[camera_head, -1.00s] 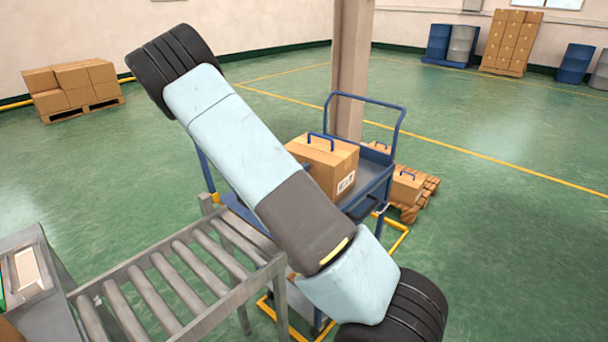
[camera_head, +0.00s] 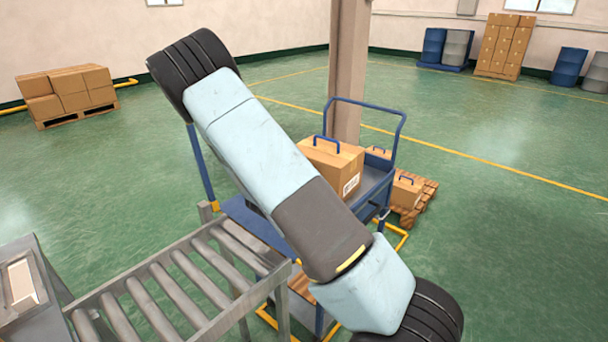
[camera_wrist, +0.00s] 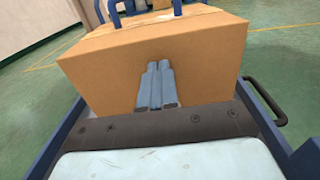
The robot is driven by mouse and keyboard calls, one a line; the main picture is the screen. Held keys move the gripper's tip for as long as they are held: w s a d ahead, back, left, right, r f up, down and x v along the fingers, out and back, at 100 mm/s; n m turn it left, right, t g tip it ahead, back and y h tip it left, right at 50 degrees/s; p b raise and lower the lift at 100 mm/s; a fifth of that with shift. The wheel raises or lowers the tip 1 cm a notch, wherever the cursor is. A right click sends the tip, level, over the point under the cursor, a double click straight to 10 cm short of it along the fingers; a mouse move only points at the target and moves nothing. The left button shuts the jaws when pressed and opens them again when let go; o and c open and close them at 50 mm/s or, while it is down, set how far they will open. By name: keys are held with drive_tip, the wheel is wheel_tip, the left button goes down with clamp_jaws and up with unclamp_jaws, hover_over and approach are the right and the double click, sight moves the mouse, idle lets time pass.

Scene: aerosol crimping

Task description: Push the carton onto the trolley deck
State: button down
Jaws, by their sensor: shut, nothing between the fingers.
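The brown carton (camera_head: 333,165) with a blue handle on top sits on the blue trolley's upper deck (camera_head: 372,182). My arm crosses in front of its left and lower sides, so part of it is hidden. In the wrist view the carton (camera_wrist: 170,55) fills the middle, its near face square to me, between the trolley's blue side rails. My gripper (camera_wrist: 158,66) is shut and empty. Its fingertips are at the lower middle of that face and appear to touch it. The gripper is hidden behind my arm in the head view.
A roller conveyor (camera_head: 180,283) stands at the trolley's near left. A pillar (camera_head: 348,70) rises behind the trolley. A low pallet with cartons (camera_head: 407,190) is right of it. Stacked cartons (camera_head: 68,90) and drums (camera_head: 568,66) stand far back. The floor at right is clear.

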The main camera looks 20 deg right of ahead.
drive_tip(key=v, duration=1.3)
drive_tip(key=s+d+r+m+g+y, duration=0.35)
drive_tip(key=s+r+m+g, duration=0.2)
drive_tip(key=s+m, duration=0.2)
drive_tip(key=s+d+r+m+g+y, duration=0.3)
drive_tip(key=s+d+r+m+g, duration=0.15)
drive_tip(key=s+r+m, duration=0.3)
drive_tip(key=s+a+r+m+t+y, duration=0.2)
drive_tip(key=s+r+m+t+y, duration=0.1)
drive_tip(key=s+r, duration=0.3)
drive_tip(key=s+a+r+m+t+y, duration=0.3)
drive_tip(key=s+r+m+y, duration=0.3)
drive_tip(key=s, duration=0.4)
drive_tip(key=shift+s+a+r, duration=0.3)
drive_tip(key=shift+r, duration=0.45)
drive_tip(key=c, duration=1.8)
unclamp_jaws()
